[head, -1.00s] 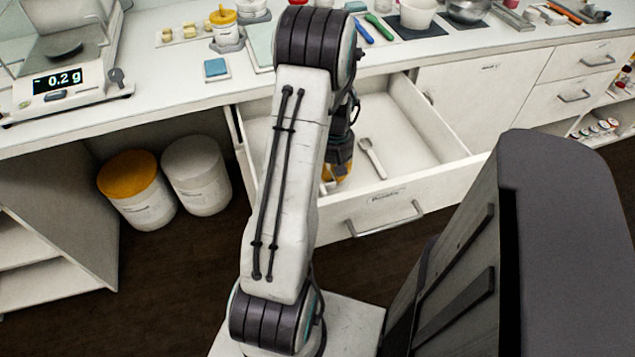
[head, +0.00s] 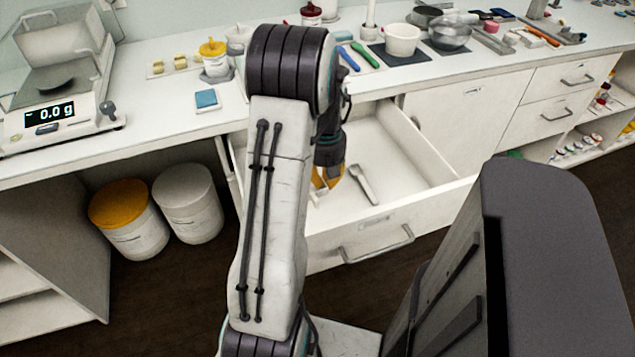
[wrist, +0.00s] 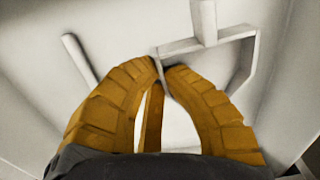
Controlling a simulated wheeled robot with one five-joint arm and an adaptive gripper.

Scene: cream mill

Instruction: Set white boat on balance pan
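My gripper (wrist: 163,70) has two curved yellow fingers, which also show in the head view (head: 325,180) inside the open drawer. Their tips are close together with a thin wall of the white boat (wrist: 250,85) between them. The boat is an angular, open, shallow shape, partly hidden by the fingers; the head view hardly shows it behind my arm. The balance pan (head: 56,86) is a dark disc on the white balance at the far left, which reads 0.0 g. Nothing lies on the pan.
The open drawer (head: 420,175) surrounds my gripper, and a pale spoon-like tool (head: 362,185) lies on its floor. Two tubs stand below the counter.

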